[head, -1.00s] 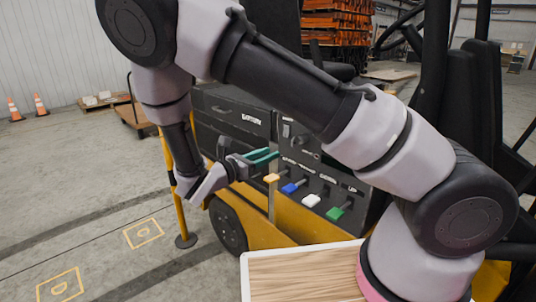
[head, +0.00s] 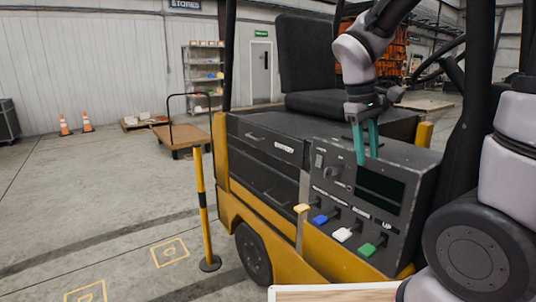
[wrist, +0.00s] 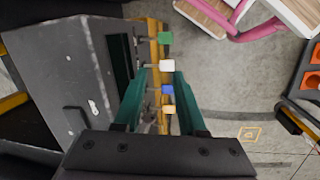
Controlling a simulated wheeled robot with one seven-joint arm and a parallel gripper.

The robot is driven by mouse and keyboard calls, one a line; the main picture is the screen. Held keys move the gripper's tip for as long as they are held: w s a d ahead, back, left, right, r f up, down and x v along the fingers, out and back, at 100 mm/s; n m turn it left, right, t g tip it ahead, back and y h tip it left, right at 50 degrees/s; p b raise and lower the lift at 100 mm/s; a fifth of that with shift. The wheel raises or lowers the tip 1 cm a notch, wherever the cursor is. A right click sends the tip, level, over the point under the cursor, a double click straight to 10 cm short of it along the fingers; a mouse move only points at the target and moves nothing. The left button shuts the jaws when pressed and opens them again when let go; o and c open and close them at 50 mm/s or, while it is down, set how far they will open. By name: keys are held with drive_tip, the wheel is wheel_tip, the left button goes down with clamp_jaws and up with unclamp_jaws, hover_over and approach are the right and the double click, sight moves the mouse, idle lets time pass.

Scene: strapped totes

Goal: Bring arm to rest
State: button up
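My gripper (head: 367,155) has two teal fingers pointing down over the top of the dark control console (head: 415,158) of a yellow forklift. The fingers stand apart with nothing held between them. In the wrist view my gripper (wrist: 160,78) is also open. The console's levers show beyond its fingertips, with a green knob (wrist: 165,38), a white knob (wrist: 167,65), a blue knob (wrist: 168,89) and an orange knob (wrist: 169,109). The head view shows the same row of levers below the gripper, clear of it. My upper arm is partly out of the head view.
A black seat (head: 305,60) and the steering wheel (head: 440,58) stand near my arm. A yellow-black post (head: 203,205) stands left of the forklift. The floor at left is open.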

drive_tip(key=s+r+m+t+y, duration=0.2)
drive_tip(key=s+r+m+t, duration=0.1)
drive_tip(key=r, duration=0.3)
drive_tip(key=s+d+r+m+t+y, duration=0.1)
drive_tip(key=s+r+m+t+y, duration=0.1)
drive_tip(key=r+m+t, duration=0.2)
wheel_tip(320, 180, up, 3)
drive_tip(key=shift+s+d+f+m, duration=0.15)
drive_tip(key=shift+s+d+m, duration=0.2)
drive_tip(key=shift+m, duration=0.85)
drive_tip(key=shift+s+a, duration=0.1)
